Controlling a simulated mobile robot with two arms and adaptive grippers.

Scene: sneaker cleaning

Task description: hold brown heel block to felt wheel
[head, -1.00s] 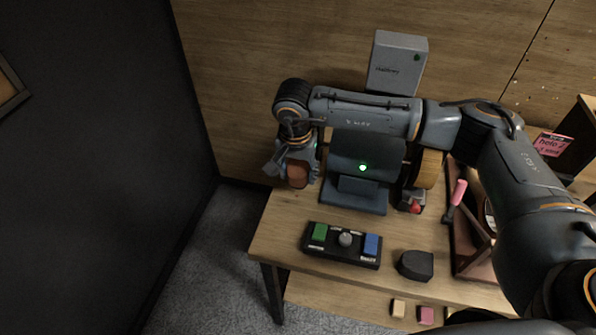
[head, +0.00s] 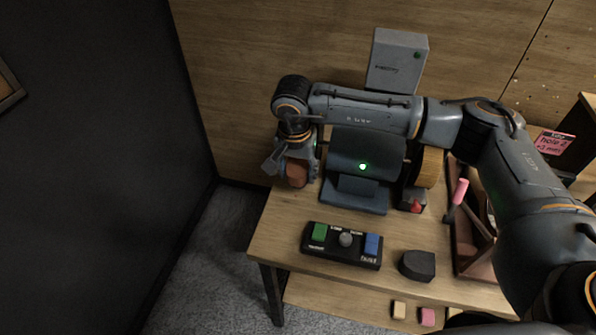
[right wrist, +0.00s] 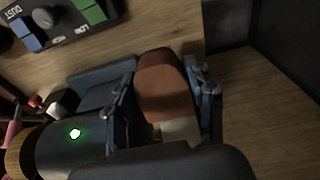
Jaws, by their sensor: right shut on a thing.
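The brown heel block (head: 297,174) is between the fingers of my right gripper (head: 292,167), at the left end of the grey bench machine (head: 362,150). In the right wrist view the block (right wrist: 165,88) sits upright between both fingers of the gripper (right wrist: 163,108). A pale surface (right wrist: 180,130), which looks like the felt wheel, shows right beside the block's lower end. I cannot tell whether they touch. In the head view my gripper and arm hide that wheel. My left gripper is not in view.
A green light (head: 363,167) glows on the machine. A tan wheel (head: 429,168) is at its right end. A control box (head: 342,245) with green and blue buttons and a dark block (head: 417,265) stand in front. A pink-handled tool (head: 460,192) lies by a brown tray.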

